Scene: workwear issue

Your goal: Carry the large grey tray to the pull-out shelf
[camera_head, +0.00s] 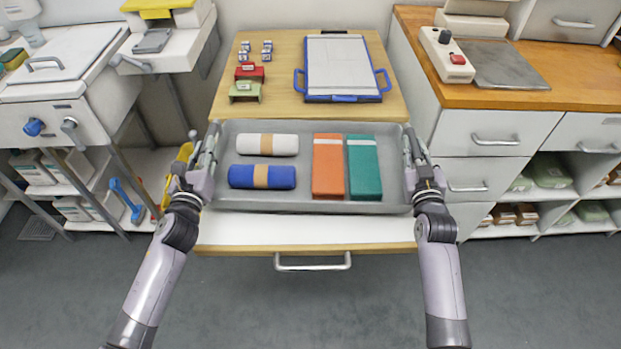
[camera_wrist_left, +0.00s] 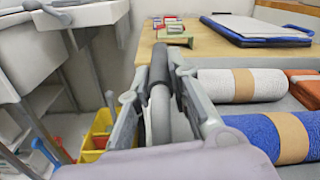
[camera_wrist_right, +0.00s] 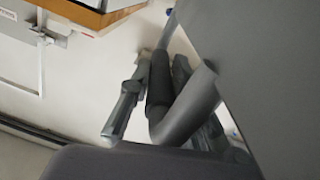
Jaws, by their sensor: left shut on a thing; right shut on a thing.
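The large grey tray (camera_head: 300,207) is in the middle of the head view, roughly level, over the white pull-out shelf (camera_head: 300,231). I cannot tell whether it touches the shelf. It holds a white roll (camera_head: 267,145), a blue roll (camera_head: 262,177), an orange folded cloth (camera_head: 327,167) and a teal folded cloth (camera_head: 363,168). My left gripper (camera_head: 209,142) is shut on the tray's left side; the left wrist view shows its fingers (camera_wrist_left: 162,78) around a grey handle bar. My right gripper (camera_head: 409,143) is shut on the right side; its fingers (camera_wrist_right: 162,75) also show in the right wrist view.
Behind the tray, the wooden tabletop (camera_head: 283,110) carries a blue-framed board (camera_head: 338,70), red and green blocks (camera_head: 246,90) and several small boxes. A wooden-topped drawer counter (camera_head: 520,95) stands right, a white machine (camera_head: 60,105) left. The shelf's front strip is bare, above its handle (camera_head: 312,266).

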